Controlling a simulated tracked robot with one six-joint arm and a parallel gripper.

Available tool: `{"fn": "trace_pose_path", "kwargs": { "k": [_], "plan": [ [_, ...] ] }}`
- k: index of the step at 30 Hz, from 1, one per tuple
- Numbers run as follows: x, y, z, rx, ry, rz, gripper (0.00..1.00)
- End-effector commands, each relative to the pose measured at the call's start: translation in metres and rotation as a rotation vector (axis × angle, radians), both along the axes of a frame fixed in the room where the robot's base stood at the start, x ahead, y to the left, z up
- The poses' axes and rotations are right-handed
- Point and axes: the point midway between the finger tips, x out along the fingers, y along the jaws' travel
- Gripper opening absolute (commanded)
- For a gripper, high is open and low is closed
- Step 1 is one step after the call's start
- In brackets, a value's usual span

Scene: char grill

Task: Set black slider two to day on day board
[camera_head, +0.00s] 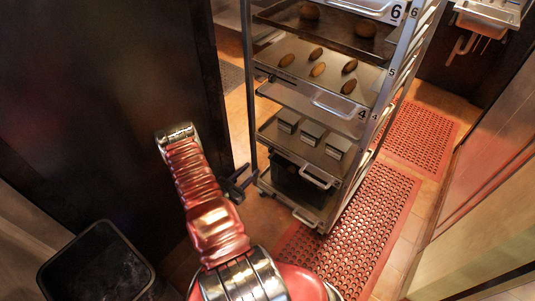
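No day board and no black slider show in this view. My red and silver arm rises from the bottom middle. A small dark forked part, which looks like my gripper (238,186), shows just right of the arm, low by the foot of the rack. It is too small and dark to tell whether its fingers are apart. I see nothing held in it.
A wheeled metal rack (384,98) holds trays of brown loaves and, lower down, several metal boxes. Red perforated mats (372,215) lie on the tiled floor. A dark panel (110,90) stands at left, above a black bin (95,265). A sink (488,17) is at upper right.

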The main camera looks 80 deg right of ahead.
Motion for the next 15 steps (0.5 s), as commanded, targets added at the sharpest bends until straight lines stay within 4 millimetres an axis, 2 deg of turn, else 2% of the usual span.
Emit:
{"fn": "trace_pose_path", "kwargs": {
  "k": [15],
  "plan": [
    [-0.029, -0.064, 0.000, -0.001, -0.002, -0.003, 0.34]
  ]
}}
